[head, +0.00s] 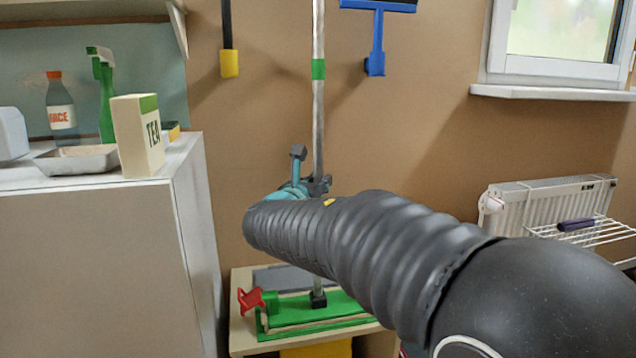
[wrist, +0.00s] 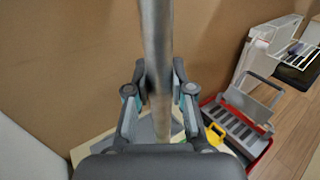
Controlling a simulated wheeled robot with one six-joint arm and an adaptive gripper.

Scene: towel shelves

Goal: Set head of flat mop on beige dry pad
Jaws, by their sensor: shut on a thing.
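The flat mop's long grey handle (head: 318,110) stands nearly upright and has a green band. It also shows in the wrist view (wrist: 156,50). My gripper (head: 318,187) is shut around the handle, with a finger on each side in the wrist view (wrist: 159,78). At the handle's foot is the green mop head (head: 345,302), low over a stand. A beige strip (head: 318,324) shows along its front side. I cannot tell whether this strip is the beige dry pad or whether the head touches it. My arm hides part of the handle.
The low cream stand (head: 242,338) also bears a grey flat piece (head: 285,277) and a red clip-like piece (head: 250,301). A white cabinet (head: 90,260) is close on the left. A red-rimmed grey tray (wrist: 262,152) and a radiator (head: 548,203) are on the right.

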